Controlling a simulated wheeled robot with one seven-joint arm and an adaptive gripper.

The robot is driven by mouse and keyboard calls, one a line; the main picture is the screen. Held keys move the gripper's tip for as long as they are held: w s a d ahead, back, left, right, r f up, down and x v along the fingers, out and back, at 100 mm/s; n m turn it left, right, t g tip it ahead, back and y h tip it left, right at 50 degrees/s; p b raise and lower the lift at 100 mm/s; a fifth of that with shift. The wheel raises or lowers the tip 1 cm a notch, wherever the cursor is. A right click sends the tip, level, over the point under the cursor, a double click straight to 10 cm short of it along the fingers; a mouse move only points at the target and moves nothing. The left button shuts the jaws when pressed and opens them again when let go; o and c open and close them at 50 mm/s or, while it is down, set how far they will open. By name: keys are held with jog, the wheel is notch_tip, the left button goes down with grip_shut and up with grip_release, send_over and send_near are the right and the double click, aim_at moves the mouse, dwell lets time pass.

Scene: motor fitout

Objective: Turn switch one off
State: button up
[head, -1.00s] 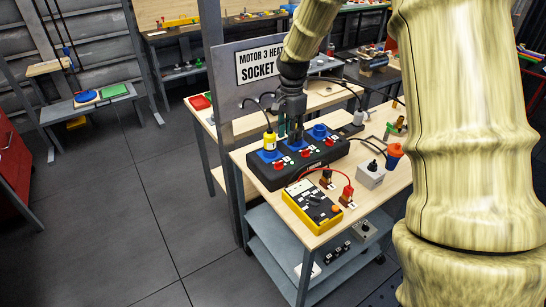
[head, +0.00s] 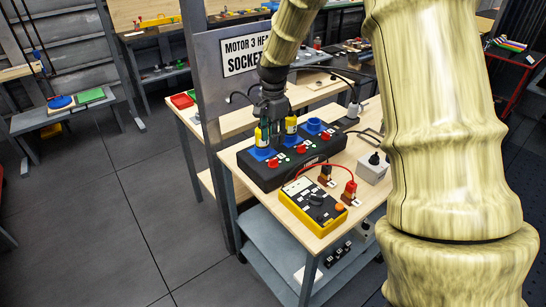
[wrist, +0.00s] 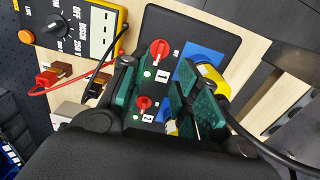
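Switch one (wrist: 159,50) is a red rotary knob on the black socket box (head: 270,181), with a label "1" and a lit green lamp beside it. It is the front-left red switch (head: 273,162) in the head view. Switch two (wrist: 143,103) also has a lit green lamp. A yellow plug (wrist: 212,75) sits in the blue socket by switch one. Another yellow plug (head: 291,125) stands at the middle socket. My gripper (wrist: 153,92) is open, with its green pads apart and nothing between them that it holds. In the head view my gripper (head: 273,128) is above the box, near the plugs.
A yellow multimeter (head: 313,205) with red and black leads lies in front of the box. A grey box with a black knob (head: 373,167) stands to its right. Black cables rise from the plugs near my gripper. A sign panel (head: 240,57) stands behind the bench.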

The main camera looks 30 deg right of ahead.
aim_at(273, 162)
notch_tip(273, 162, down, 9)
jog(key=shift+p, duration=1.05)
jog(key=shift+c, duration=0.3)
grip_shut()
